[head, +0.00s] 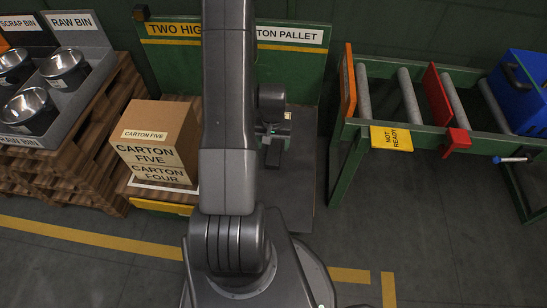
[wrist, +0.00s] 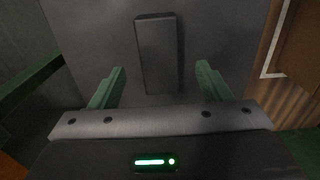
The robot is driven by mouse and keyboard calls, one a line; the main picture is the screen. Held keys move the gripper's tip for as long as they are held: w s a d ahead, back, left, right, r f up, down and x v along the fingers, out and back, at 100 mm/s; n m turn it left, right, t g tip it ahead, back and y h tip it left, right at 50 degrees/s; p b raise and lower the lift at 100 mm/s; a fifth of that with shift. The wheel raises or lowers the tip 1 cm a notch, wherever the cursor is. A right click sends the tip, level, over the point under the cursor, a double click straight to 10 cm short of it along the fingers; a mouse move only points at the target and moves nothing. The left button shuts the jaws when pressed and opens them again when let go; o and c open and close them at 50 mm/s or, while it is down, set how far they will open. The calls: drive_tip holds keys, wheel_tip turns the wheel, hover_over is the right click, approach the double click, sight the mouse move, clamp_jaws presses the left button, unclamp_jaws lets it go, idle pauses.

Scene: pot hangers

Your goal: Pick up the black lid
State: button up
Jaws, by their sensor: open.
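The black lid (head: 297,185) looks like a large flat dark grey panel, right of my arm in the head view. In the wrist view the lid (wrist: 95,45) fills the upper middle, with a raised dark block-like handle (wrist: 160,55) on it. My gripper (head: 272,137) is over the lid, partly hidden behind my arm. In the wrist view its green fingers (wrist: 160,84) are spread wide and empty. The handle lies ahead of the fingers, roughly centred between them. I cannot tell how far above it they are. My arm hides the lid's left part in the head view.
Stacked cartons (head: 158,143) stand just left of my arm. A green pallet sign board (head: 165,57) is behind. A green roller table (head: 440,140) stands at the right with a blue case (head: 525,80). Grey bins (head: 75,35) are at far left. Floor at right front is clear.

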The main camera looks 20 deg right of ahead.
sight(274, 152)
wheel_tip(274, 152, down, 4)
drive_tip(key=shift+w+d+f+b, duration=0.15)
drive_tip(key=shift+f+b, duration=0.05)
drive_tip(key=shift+b, duration=0.1)
drive_tip(key=c, duration=1.4)
